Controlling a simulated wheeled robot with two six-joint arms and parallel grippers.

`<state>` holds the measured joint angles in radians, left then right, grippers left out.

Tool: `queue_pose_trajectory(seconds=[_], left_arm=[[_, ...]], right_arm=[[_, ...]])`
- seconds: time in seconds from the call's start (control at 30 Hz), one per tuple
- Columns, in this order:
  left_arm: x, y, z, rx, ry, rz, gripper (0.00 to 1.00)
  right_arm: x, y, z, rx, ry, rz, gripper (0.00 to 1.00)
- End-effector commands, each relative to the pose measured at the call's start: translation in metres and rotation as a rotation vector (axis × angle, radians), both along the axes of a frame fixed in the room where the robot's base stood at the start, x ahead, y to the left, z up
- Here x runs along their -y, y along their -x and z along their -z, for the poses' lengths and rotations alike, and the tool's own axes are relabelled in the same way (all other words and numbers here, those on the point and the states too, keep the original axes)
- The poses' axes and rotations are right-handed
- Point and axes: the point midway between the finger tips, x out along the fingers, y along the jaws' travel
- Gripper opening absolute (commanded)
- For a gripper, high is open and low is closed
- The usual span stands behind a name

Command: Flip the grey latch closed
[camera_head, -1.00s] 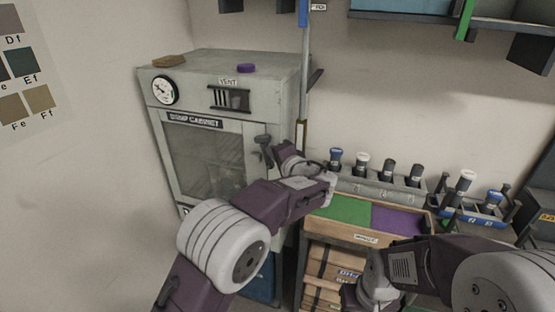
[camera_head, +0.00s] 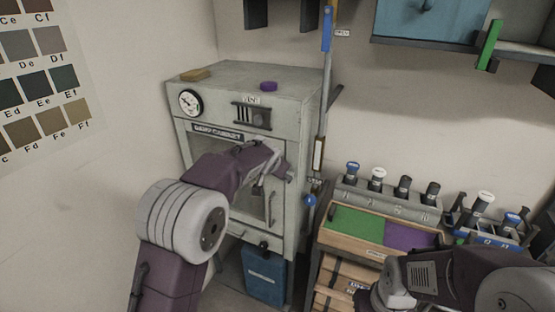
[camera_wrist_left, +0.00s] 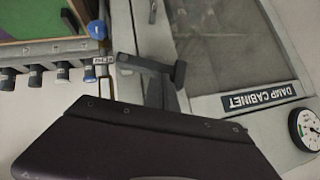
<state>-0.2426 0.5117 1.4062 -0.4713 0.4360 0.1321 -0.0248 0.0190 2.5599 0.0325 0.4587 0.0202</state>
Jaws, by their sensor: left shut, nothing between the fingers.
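In the head view my left arm hides most or all of the latch on the cabinet (camera_head: 305,100). My left gripper (camera_head: 268,183) is in front of the upper right part of the cabinet door, close to the latch. It is shut and empty; whether it touches the latch cannot be told. My right arm's wrist shows at the lower right, its gripper out of view.
A wooden tray with green and purple panels (camera_head: 357,222) and a rack of dark bottles (camera_head: 385,203) stand right of the cabinet. A blue bin (camera_head: 264,275) is below it. A thin pole (camera_head: 325,90) rises beside the cabinet. The wall is at left.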

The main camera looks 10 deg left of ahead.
Motion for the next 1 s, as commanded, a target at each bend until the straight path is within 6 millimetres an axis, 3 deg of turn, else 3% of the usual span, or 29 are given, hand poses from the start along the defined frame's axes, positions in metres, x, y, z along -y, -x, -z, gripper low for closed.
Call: queue_pose_trajectory(seconds=[0.4, 1.0], left_arm=[[-0.012, -0.004, 0.016, -0.002, -0.004, 0.001, 0.00], [-0.015, -0.004, 0.020, -0.003, -0.004, 0.002, 0.00]], right_arm=[[0.000, 0.000, 0.003, 0.000, 0.000, 0.000, 0.36], [0.000, 0.000, 0.005, 0.000, 0.000, 0.000, 0.36]])
